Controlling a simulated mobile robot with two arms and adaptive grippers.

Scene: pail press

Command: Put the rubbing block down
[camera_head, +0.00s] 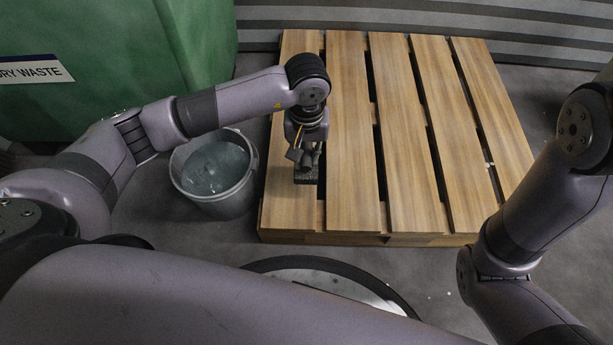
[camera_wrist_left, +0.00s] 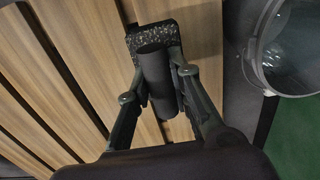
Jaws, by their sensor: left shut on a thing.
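The rubbing block shows in the head view (camera_head: 306,176) as a small dark block at the left part of the wooden pallet (camera_head: 350,130). In the left wrist view the block (camera_wrist_left: 148,36) has a dark speckled body, with a dark cylindrical handle (camera_wrist_left: 156,75) between the fingers. My left gripper (camera_head: 306,155) points down over the pallet's left boards and is shut on the block's handle; its fingers also show in the left wrist view (camera_wrist_left: 158,85). I cannot tell whether the block touches the boards. My right gripper is out of view; only part of that arm shows.
A grey pail (camera_head: 215,172) stands on the floor just left of the pallet, and also shows in the left wrist view (camera_wrist_left: 289,50). A green waste container (camera_head: 120,60) stands behind it. Slatted boards right of the block are clear, with gaps between them.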

